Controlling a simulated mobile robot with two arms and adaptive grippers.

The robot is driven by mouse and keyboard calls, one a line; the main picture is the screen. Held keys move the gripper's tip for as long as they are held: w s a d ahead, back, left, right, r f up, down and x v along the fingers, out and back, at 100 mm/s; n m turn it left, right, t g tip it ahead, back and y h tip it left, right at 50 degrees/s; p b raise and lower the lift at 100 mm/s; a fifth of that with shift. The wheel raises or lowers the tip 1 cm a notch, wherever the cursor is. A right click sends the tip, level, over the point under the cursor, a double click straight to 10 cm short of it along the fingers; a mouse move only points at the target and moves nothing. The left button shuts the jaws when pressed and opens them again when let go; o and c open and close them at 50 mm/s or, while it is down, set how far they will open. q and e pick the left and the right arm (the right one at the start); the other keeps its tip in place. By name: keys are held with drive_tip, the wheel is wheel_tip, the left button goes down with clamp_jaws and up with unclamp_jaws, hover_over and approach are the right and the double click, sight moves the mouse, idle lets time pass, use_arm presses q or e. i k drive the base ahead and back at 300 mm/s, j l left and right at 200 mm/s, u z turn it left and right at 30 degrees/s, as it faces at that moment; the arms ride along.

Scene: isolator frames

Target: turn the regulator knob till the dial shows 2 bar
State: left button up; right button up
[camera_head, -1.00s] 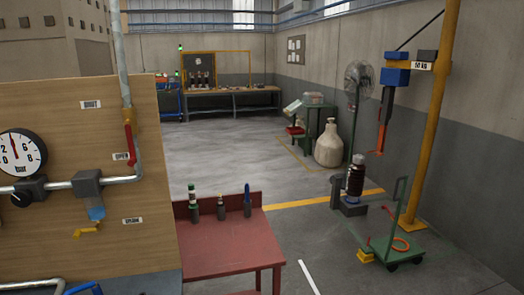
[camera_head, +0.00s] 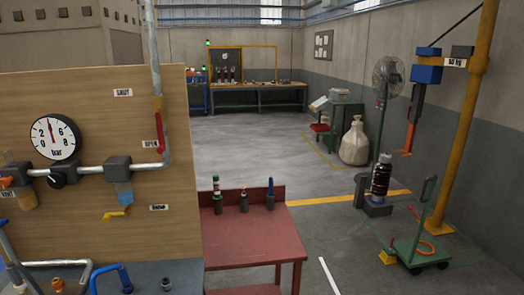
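The round white pressure dial (camera_head: 53,138), marked in bar with a black rim, is on the wooden panel (camera_head: 100,115) at the left. Its red needle points nearly straight up, close to the 4; the exact reading is too small to tell. The black regulator knob (camera_head: 57,180) sits just below the dial, at the grey pipe. Neither of my grippers is in view, and nothing touches the knob.
A grey pipe (camera_head: 155,60) with a red lever (camera_head: 159,131) labelled open runs down the panel. A yellow valve handle (camera_head: 114,214) hangs lower.

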sight(57, 180)
drive_tip(key=u, duration=1.4)
